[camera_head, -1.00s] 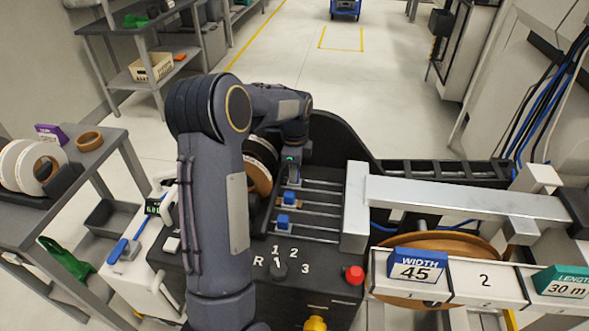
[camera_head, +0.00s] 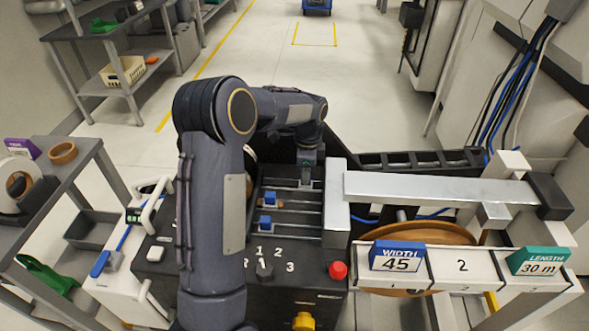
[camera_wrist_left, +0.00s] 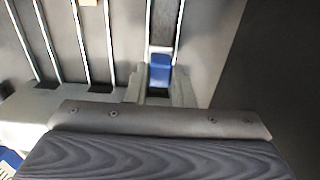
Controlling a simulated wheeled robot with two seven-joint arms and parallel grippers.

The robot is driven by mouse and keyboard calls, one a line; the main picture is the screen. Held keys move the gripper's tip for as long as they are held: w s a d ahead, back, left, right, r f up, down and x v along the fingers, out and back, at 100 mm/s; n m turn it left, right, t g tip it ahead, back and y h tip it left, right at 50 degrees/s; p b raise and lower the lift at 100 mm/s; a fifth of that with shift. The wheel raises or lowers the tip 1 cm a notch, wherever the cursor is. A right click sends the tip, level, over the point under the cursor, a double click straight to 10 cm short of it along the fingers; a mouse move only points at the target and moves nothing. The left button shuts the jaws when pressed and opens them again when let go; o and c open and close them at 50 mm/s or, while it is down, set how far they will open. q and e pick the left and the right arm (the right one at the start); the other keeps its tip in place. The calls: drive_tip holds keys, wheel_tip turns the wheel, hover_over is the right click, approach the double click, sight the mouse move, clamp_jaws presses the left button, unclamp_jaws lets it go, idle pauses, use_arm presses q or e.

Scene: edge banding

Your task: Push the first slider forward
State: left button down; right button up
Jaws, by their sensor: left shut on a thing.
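My left gripper (camera_head: 307,170) reaches over the black machine, fingers pointing down at the far rod of the slider rack. In the left wrist view the gripper (camera_wrist_left: 160,90) is shut on a blue slider (camera_wrist_left: 159,72) that sits on a metal rod. In the head view this slider is hidden by the gripper, near the right end of its rod. Two other blue sliders, one nearer the back (camera_head: 270,186) and one nearer the front (camera_head: 266,223), sit on their rods further left. My right gripper is not in view.
A dial (camera_head: 264,269) and a red button (camera_head: 338,270) are on the machine's front panel. A silver beam (camera_head: 435,188) runs to the right. A blue WIDTH 45 sign (camera_head: 397,257) and a green LENGTH 30 m sign (camera_head: 540,261) stand at front right. A shelf (camera_head: 75,175) is at left.

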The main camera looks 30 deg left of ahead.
use_arm(q)
drive_tip(key=shift+w+d, duration=0.15)
drive_tip(key=shift+d, duration=0.05)
drive_tip(key=c, duration=1.2)
unclamp_jaws()
drive_tip(key=shift+d, duration=0.1)
drive_tip(key=shift+c, duration=0.2)
drive_tip(key=shift+r, duration=0.1)
wheel_tip(320, 180, up, 8)
drive_tip(key=shift+f, duration=0.15)
